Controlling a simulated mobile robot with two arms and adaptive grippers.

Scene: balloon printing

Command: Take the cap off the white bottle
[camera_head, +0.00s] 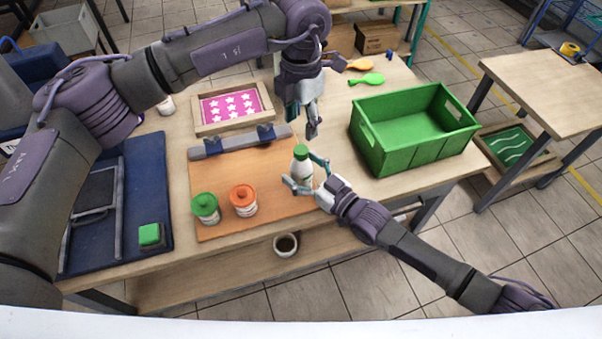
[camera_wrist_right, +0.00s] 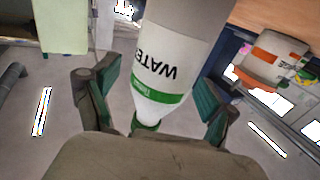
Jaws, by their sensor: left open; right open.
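The white bottle (camera_head: 302,170) stands upright near the right edge of the orange-brown board, its green cap (camera_head: 300,151) on top. My right gripper (camera_head: 304,175) is open, with its fingers on either side of the bottle. In the right wrist view the bottle (camera_wrist_right: 172,55) appears upside down between the two spread fingers (camera_wrist_right: 155,100), with "WATER" lettering, a green band and the cap (camera_wrist_right: 146,126) partly hidden at the bottom. No clear finger contact shows. My left gripper (camera_head: 303,122) is open and empty, pointing down behind and above the bottle.
Jars with green (camera_head: 206,209) and orange (camera_head: 243,201) lids stand left on the board (camera_head: 235,172). A green crate (camera_head: 415,130) is at right, a framed pink star screen (camera_head: 230,107) behind. Green and orange balloons (camera_head: 366,80) lie at the back.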

